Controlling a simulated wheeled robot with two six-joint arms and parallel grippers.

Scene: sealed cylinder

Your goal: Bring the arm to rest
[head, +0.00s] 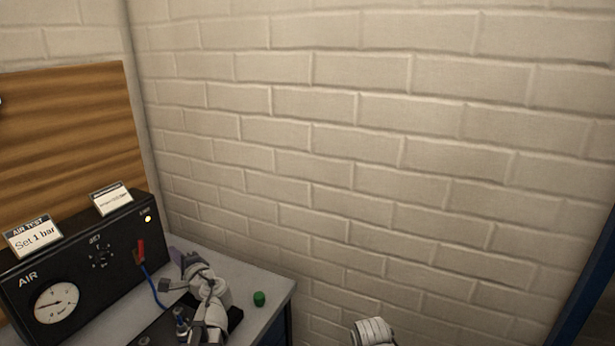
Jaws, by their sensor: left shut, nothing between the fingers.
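My left arm reaches up from the bottom edge, left of the middle, over the grey bench top. Its left gripper (168,285) is shut and empty, in front of the black air-test box (110,262) and close to a blue hose (152,287). A dark fixture with metal fittings (180,320) is partly hidden by the arm. No sealed cylinder can be made out. A white link of mine shows at the bottom edge, right of the middle; my right gripper is not in view.
The box carries a gauge (56,302), a red lever (141,250), a "Set 1 bar" card (35,238) and a second card (112,199). A small green cap (259,298) lies on the bench (268,281) near its right edge. A brick wall (400,150) stands behind; a blue post (585,285) is at right.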

